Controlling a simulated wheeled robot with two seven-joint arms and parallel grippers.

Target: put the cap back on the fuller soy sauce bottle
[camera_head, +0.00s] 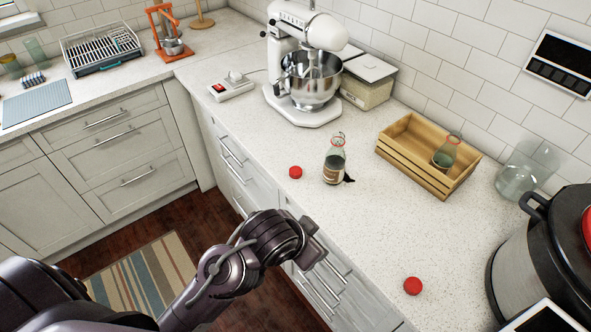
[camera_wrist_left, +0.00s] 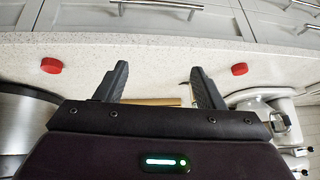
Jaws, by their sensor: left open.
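A glass soy sauce bottle (camera_head: 335,162) with dark contents and a label stands upright and uncapped on the counter. A second uncapped bottle (camera_head: 446,153) stands in the wooden crate (camera_head: 412,165), its lower part partly hidden by the crate wall. I cannot tell surely which is fuller. One red cap (camera_head: 295,172) lies left of the counter bottle. Another red cap (camera_head: 412,286) lies near the front right. Both caps show in the left wrist view (camera_wrist_left: 239,69) (camera_wrist_left: 51,65). My left gripper (camera_head: 314,244) is at the counter's front edge, open and empty, its fingers (camera_wrist_left: 158,72) apart.
A large pot (camera_head: 530,250) and a glass jar (camera_head: 522,172) are at the right. A dark patch (camera_head: 349,179) lies beside the bottle. The counter between bottle and front right cap is clear.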

